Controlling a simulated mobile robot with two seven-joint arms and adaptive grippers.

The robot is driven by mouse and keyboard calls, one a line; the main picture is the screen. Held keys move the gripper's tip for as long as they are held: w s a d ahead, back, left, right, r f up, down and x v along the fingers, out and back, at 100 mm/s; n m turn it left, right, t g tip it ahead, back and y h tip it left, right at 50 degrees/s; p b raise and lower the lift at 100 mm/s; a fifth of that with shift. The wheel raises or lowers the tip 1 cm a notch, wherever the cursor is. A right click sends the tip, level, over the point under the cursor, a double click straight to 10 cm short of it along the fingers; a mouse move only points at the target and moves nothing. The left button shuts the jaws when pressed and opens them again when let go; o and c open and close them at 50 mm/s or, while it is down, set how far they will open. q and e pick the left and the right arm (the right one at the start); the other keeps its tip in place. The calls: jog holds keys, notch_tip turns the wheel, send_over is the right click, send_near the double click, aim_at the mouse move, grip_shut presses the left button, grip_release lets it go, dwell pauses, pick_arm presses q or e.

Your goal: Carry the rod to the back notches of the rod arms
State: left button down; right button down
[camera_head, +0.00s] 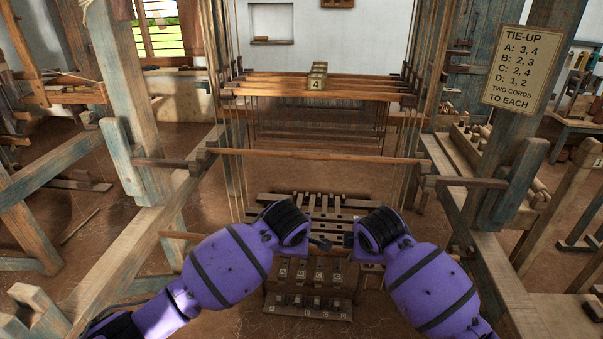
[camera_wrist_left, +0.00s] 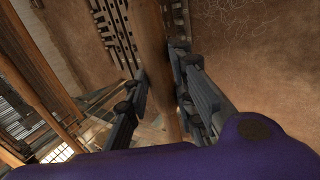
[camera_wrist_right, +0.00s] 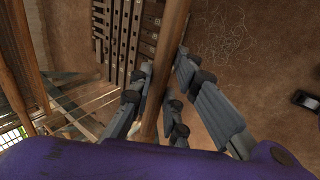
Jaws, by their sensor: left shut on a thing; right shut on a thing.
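A long brown rod (camera_head: 178,235) is held low and crosswise in front of me; its left end shows past my left arm, the rest is largely hidden by my arms. My left gripper (camera_head: 318,243) is shut on it, and the rod (camera_wrist_left: 153,40) runs between the fingers in the left wrist view. My right gripper (camera_head: 348,240) is shut on it too, with the rod (camera_wrist_right: 168,45) between its fingers. The left rod arm (camera_head: 165,163) and right rod arm (camera_head: 472,182) stick out from the loom's side posts, farther off and higher in the picture. Their notches are too small to make out.
Another thin crossbar (camera_head: 310,155) spans between the rod arms. Hanging cords and shafts (camera_head: 315,88) stand behind it. A tie-up sign (camera_head: 518,68) is on the right post.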

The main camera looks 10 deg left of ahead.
pick_arm(q)
jog(key=shift+a, duration=0.75)
pick_arm(e)
jog(key=shift+w+d, duration=0.1)
jog(key=shift+w, duration=0.05)
pick_arm(q)
jog(key=shift+d, duration=0.1)
